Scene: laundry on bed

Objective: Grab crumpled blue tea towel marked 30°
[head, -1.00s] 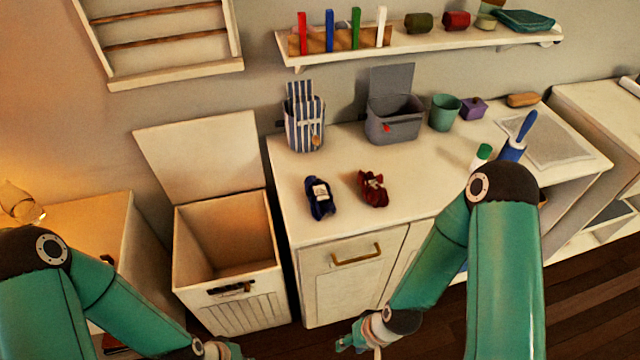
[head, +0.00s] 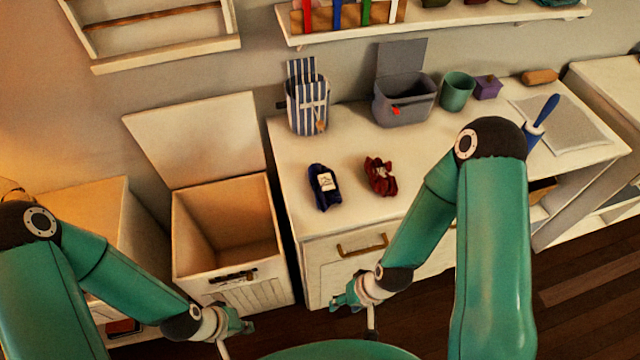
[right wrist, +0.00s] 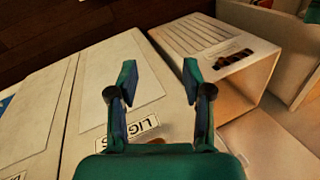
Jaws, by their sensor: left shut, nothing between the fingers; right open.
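A crumpled dark blue cloth (head: 322,198) with a white tag lies on the white counter (head: 300,222), near its front left. The writing on the tag is too small to read. A crumpled dark red cloth (head: 380,176) lies just to its right. My right gripper (head: 340,300) is in front of the counter's drawer front, below and apart from the cloths. In the right wrist view its two fingers (right wrist: 158,85) are spread with nothing between them. My left gripper (head: 246,326) is low in front of the open bin, shut and empty.
An open white bin (head: 282,270) with its lid raised stands left of the counter. A striped bag (head: 307,108), a grey basket (head: 404,105), a green cup (head: 457,92) and a purple box (head: 488,88) stand along the counter's back. The counter between cloths and containers is clear.

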